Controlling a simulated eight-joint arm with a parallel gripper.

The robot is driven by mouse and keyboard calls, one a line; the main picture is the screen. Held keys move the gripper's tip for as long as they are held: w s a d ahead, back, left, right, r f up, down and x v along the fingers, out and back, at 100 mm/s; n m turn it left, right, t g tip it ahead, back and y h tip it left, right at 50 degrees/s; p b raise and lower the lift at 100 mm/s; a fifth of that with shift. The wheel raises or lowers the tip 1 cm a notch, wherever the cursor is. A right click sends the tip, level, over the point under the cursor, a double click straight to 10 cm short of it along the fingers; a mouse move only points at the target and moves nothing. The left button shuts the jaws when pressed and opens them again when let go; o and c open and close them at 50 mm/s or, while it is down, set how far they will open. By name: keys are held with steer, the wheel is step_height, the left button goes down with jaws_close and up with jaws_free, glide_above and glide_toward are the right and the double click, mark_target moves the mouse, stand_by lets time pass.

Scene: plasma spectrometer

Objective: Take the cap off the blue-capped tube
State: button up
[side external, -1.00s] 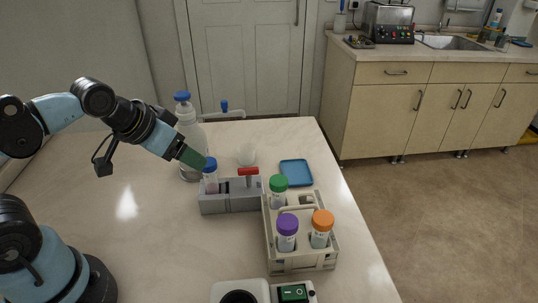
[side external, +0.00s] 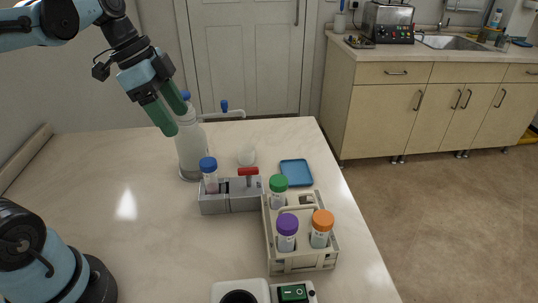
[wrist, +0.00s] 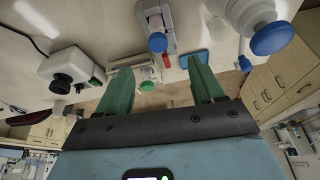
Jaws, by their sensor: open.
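The blue-capped tube (side external: 210,175) stands upright in the grey clamp block (side external: 231,197) with its blue cap (side external: 208,163) on. In the wrist view the blue cap (wrist: 158,42) shows near the top middle, beyond the fingers. My gripper (side external: 174,117) is open and empty, with green fingers apart, above and to the left of the tube. It overlaps the white bottle in the side view and touches nothing that I can make out. The wrist view shows both fingers (wrist: 163,80) spread with nothing between them.
A rack (side external: 302,262) with purple-, green- and orange-capped tubes stands right of the clamp block. A white dispenser bottle (side external: 192,150) stands behind it. A blue tray (side external: 296,172) lies at the back right. A switched device (side external: 240,292) is at the front.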

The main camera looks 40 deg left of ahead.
mark_target(206, 161)
steer(key=shift+m+h, duration=0.4)
steer(key=shift+m, duration=0.5)
steer(key=shift+x, duration=5.4)
steer(key=shift+w, duration=0.1)
steer(key=shift+c, duration=0.4)
steer(key=c, duration=1)
